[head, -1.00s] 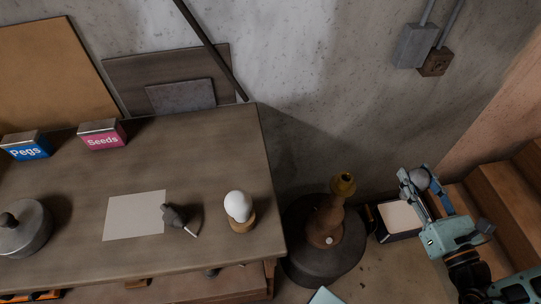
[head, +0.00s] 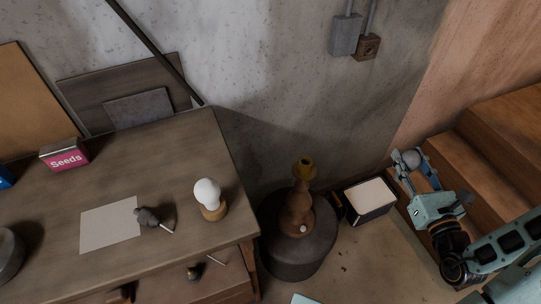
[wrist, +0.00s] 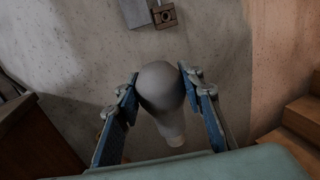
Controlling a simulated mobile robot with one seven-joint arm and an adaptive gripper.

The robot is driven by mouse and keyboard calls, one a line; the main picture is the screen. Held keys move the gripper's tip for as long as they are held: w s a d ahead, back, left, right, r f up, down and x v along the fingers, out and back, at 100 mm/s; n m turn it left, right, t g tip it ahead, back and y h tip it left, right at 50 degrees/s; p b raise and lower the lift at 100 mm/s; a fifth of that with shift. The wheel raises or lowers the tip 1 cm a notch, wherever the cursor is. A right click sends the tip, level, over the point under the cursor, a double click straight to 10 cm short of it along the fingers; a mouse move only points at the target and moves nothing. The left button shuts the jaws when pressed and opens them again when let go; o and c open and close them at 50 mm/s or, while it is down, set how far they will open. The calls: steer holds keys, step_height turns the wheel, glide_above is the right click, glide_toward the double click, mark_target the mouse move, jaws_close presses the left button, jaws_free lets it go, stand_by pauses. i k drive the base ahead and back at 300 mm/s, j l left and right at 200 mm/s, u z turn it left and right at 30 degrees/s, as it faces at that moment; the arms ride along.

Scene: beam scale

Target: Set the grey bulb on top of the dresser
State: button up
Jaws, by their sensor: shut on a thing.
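My gripper (head: 409,160) is shut on the grey bulb (wrist: 159,88), with one finger on each side of its round end. In the wrist view the bulb's narrower neck points down toward my palm. In the head view the bulb (head: 411,158) is small and partly hidden by the fingers, held in the air at the right near the steps. The dresser (head: 120,160) is the brown wooden piece at the left, with its top in view. My gripper is well to the right of it.
On the dresser top are a white bulb (head: 207,192) on a wooden base, a dark small object (head: 148,217), a paper sheet (head: 110,224) and a Seeds box (head: 64,155). A dark drum (head: 297,257) bears a brown lamp-like stand (head: 298,207). A box (head: 369,200) and wooden steps (head: 480,150) are nearby.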

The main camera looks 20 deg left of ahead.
mark_target(82, 240)
steer(key=k+u, duration=0.4)
steer(key=k, duration=0.15)
steer(key=k+j+u, duration=0.35)
steer(key=j, duration=0.15)
